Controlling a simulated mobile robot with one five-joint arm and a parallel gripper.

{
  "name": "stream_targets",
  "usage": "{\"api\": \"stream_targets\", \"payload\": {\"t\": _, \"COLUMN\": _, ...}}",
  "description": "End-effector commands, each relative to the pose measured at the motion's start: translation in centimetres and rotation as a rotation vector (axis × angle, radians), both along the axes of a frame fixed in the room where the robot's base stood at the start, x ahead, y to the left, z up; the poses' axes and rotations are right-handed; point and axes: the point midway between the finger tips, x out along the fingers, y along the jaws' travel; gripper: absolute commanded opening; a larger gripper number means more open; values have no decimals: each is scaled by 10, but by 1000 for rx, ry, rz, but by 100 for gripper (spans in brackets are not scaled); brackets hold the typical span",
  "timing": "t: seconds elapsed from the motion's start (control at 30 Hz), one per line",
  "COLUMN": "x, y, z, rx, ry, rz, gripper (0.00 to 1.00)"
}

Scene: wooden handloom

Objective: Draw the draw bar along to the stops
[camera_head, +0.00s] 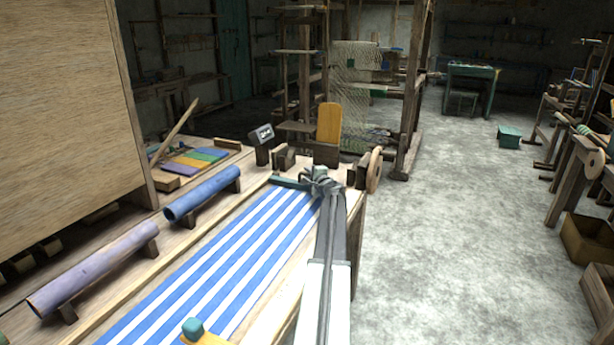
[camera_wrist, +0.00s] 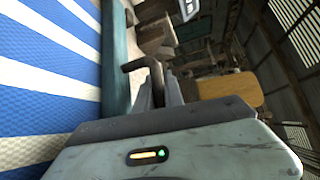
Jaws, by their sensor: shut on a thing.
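The striped blue and white cloth (camera_head: 215,262) lies along the wooden bench top, and a teal draw bar (camera_head: 287,183) crosses its far end. The bar also shows in the wrist view (camera_wrist: 116,55), beside the cloth edge. My gripper (camera_head: 321,178) is at the bar's right part, over the bench. In the wrist view its fingers (camera_wrist: 150,82) are shut on a brown bent handle (camera_wrist: 135,66) next to the bar. The handle's join to the bar is hard to see. Dark wooden blocks, perhaps the stops, stand beyond the bar, one at the left (camera_head: 285,158).
A blue roller (camera_head: 202,193) and a purple roller (camera_head: 95,265) lie left of the cloth. A small display (camera_head: 261,134) and a yellow-brown board (camera_head: 329,122) stand behind. A wooden wheel (camera_head: 374,170) is at the bench's right edge.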

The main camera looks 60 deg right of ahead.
Motion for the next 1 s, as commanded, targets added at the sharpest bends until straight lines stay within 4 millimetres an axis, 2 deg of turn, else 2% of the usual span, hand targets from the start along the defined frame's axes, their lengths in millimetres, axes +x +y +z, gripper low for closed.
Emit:
{"api": "stream_targets", "payload": {"t": 0.03, "x": -2, "y": -4, "z": 1, "rx": -2, "ry": -2, "rz": -10, "gripper": 21}}
{"api": "stream_targets", "payload": {"t": 0.1, "x": -2, "y": -3, "z": 1, "rx": -2, "ry": -2, "rz": -9, "gripper": 34}}
{"api": "stream_targets", "payload": {"t": 0.47, "x": -4, "y": 1, "z": 2, "rx": -1, "ry": -1, "rz": -5, "gripper": 34}}
{"api": "stream_targets", "payload": {"t": 0.57, "x": -12, "y": 8, "z": 3, "rx": -1, "ry": -1, "rz": -6, "gripper": 34}}
{"api": "stream_targets", "payload": {"t": 0.83, "x": -52, "y": 42, "z": 11, "rx": -1, "ry": -2, "rz": -8, "gripper": 34}}
{"api": "stream_targets", "payload": {"t": 1.0, "x": -62, "y": 48, "z": 12, "rx": -1, "ry": -2, "rz": -7, "gripper": 34}}
